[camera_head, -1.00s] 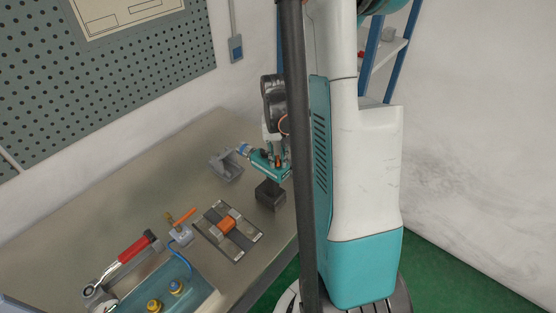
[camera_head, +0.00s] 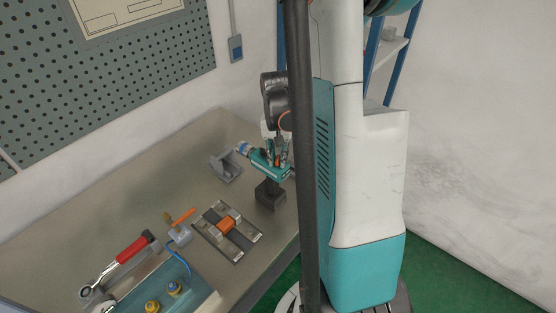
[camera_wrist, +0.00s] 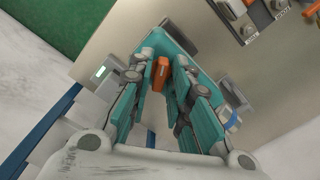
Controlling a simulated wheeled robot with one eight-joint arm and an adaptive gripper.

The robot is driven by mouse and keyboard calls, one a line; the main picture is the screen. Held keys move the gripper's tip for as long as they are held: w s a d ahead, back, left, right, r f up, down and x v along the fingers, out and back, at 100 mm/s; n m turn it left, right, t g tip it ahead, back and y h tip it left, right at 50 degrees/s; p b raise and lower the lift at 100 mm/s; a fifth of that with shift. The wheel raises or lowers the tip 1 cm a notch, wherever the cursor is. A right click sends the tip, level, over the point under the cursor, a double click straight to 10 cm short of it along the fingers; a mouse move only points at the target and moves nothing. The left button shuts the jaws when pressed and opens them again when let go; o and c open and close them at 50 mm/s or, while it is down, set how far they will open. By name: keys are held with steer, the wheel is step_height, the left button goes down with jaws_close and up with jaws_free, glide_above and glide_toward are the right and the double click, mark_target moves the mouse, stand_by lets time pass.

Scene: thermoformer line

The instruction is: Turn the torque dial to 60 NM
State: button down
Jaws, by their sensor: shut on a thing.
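A teal power tool (camera_head: 262,163) with a blue and white nose and a dark foot (camera_head: 270,194) stands on the bench. My gripper (camera_head: 277,156) is down at its upper body, partly hidden by a dark post. In the wrist view my gripper (camera_wrist: 159,68) has its fingers on both sides of an orange part (camera_wrist: 161,73) of the teal tool (camera_wrist: 172,40) and is shut on it. I cannot tell whether this part is the torque dial, and no dial numbers can be read. The blue nose (camera_wrist: 232,120) shows at the right there.
A grey holder (camera_head: 226,166) stands beside the tool's nose. A fixture plate with an orange block (camera_head: 227,224), a red-handled wrench (camera_head: 130,250) and a teal tray (camera_head: 165,287) are nearer on the bench. A pegboard wall (camera_head: 100,85) is behind.

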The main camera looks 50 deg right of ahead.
mark_target(277, 158)
steer(key=shift+f+m+b, duration=0.1)
steer(key=shift+m+b, duration=0.35)
steer(key=shift+m, duration=0.95)
steer(key=m+b, duration=0.1)
steer(key=m, duration=0.1)
steer(key=shift+m, duration=0.4)
steer(key=c, duration=1.4)
jaws_free()
step_height(277, 158, up, 12)
